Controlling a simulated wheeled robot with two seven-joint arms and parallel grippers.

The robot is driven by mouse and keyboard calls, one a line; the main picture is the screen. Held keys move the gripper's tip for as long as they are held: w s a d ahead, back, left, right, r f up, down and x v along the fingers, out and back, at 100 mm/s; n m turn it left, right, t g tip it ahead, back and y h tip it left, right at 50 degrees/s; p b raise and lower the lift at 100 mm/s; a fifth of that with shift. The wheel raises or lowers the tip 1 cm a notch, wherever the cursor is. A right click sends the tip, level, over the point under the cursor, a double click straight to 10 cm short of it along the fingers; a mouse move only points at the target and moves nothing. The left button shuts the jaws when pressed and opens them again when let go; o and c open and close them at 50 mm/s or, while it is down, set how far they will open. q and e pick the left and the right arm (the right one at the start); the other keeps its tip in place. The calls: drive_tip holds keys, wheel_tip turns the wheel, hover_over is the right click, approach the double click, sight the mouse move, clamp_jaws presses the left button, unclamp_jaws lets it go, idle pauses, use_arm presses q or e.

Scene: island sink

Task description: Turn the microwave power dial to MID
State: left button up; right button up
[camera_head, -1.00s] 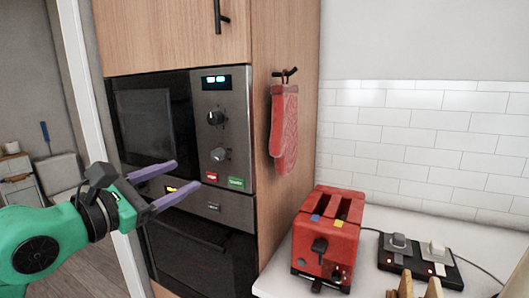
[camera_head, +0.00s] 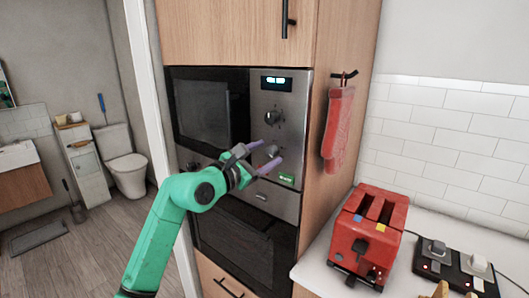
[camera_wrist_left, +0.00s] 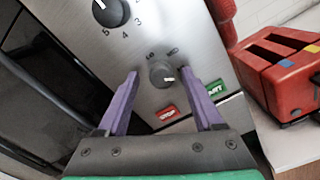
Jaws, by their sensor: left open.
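The microwave (camera_head: 215,110) is built into a wooden cabinet, with a steel control panel (camera_head: 292,103) on its right side. The lower dial (camera_wrist_left: 161,72) has small labels above it, one apparently "LO"; its light mark points to the lower right. It also shows in the head view (camera_head: 272,151). The upper dial (camera_wrist_left: 112,11) has numbers around it. My left gripper (camera_wrist_left: 162,79) is open, its purple fingers pointing at the panel on either side of the lower dial. I cannot tell whether they touch it. My right gripper is not in view.
A red button (camera_wrist_left: 167,113) and a green button (camera_wrist_left: 216,88) sit below the lower dial. A red oven mitt (camera_head: 338,125) hangs on the cabinet side. A red toaster (camera_head: 367,235) stands on the counter at right. An oven (camera_head: 240,240) is below.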

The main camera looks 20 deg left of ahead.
use_arm(q)
drive_tip(key=shift+d, duration=0.1)
drive_tip(key=c, duration=0.4)
clamp_jaws()
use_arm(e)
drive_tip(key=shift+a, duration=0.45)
